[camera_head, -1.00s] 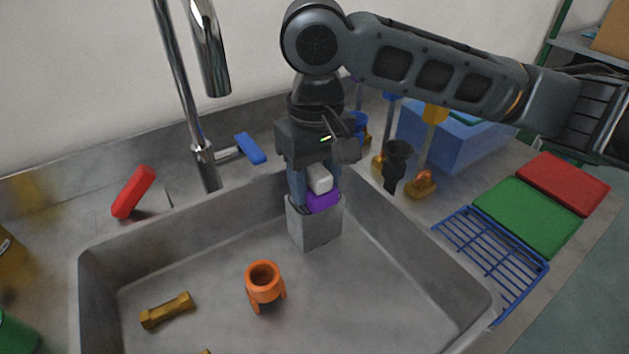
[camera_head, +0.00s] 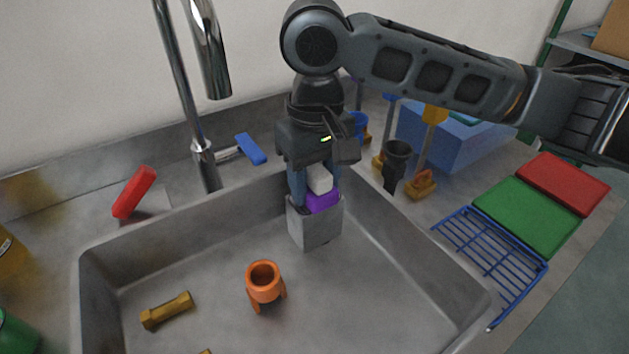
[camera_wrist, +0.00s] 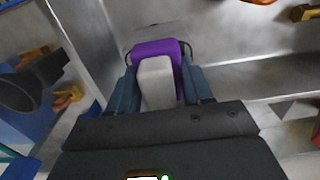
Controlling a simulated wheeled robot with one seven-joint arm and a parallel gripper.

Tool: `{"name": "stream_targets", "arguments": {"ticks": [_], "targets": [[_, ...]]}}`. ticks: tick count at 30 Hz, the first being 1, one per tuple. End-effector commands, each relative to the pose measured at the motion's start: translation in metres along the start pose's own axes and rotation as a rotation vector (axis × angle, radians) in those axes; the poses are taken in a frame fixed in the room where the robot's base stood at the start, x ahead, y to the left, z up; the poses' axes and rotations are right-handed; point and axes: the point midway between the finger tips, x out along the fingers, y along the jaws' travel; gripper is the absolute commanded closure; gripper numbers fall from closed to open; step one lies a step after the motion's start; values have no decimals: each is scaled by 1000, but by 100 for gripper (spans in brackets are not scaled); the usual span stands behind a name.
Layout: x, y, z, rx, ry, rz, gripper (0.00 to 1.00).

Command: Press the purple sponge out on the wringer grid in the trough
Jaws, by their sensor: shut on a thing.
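The purple sponge (camera_head: 322,201) has a pale grey block-like handle (camera_head: 319,180) on top. My gripper (camera_head: 315,190) points down and is shut on the sponge's handle; in the wrist view the handle (camera_wrist: 156,82) lies between the two blue fingers, with the purple part (camera_wrist: 158,48) beyond it. The sponge sits at the top of a grey box (camera_head: 315,226) in the back corner of the steel trough (camera_head: 370,290). The lower part of the sponge is hidden by the box wall. The wringer grid cannot be made out there.
An orange footed cup (camera_head: 263,281) and a brass piece (camera_head: 167,310) lie on the trough floor. A tap (camera_head: 203,165) stands behind. A black funnel-like cup (camera_head: 396,158), blue bin (camera_head: 455,140), blue rack (camera_head: 490,255), green board (camera_head: 525,215) and red board (camera_head: 563,183) are right.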

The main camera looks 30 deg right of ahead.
Motion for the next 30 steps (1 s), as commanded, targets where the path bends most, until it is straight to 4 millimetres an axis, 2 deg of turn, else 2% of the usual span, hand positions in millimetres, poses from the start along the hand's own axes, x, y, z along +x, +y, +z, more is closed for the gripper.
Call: {"name": "stream_targets", "arguments": {"ticks": [24,30], "targets": [[-61,0,0,0,1,-2,74],[-70,0,0,0,2,0,74]]}}
